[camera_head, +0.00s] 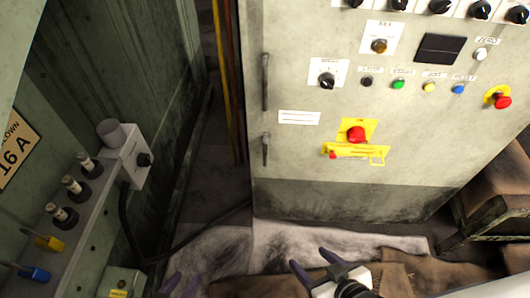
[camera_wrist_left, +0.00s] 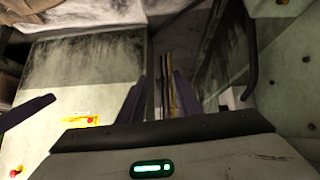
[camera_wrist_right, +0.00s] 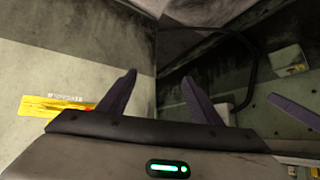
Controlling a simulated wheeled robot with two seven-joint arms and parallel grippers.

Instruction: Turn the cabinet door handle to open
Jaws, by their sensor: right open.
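The grey cabinet (camera_head: 400,120) stands upright at centre right in the head view. Two dark vertical bars, an upper one (camera_head: 265,82) and a lower one (camera_head: 266,149), sit along its left edge; I cannot tell whether either is the door handle. A red knob (camera_head: 356,134) on a yellow plate is above a yellow bar (camera_head: 360,153) on its front. My left gripper (camera_head: 181,284) is low in the head view, empty, its fingers apart. My right gripper (camera_head: 317,266) is open and empty below the cabinet front. Neither gripper touches the cabinet.
A pale green machine housing with a grey switch box (camera_head: 128,155) and several dark plugs stands at the left. A cable runs along the floor gap between the two. Brown cloth-like material (camera_head: 415,272) lies at the bottom right. A dark gap separates housing and cabinet.

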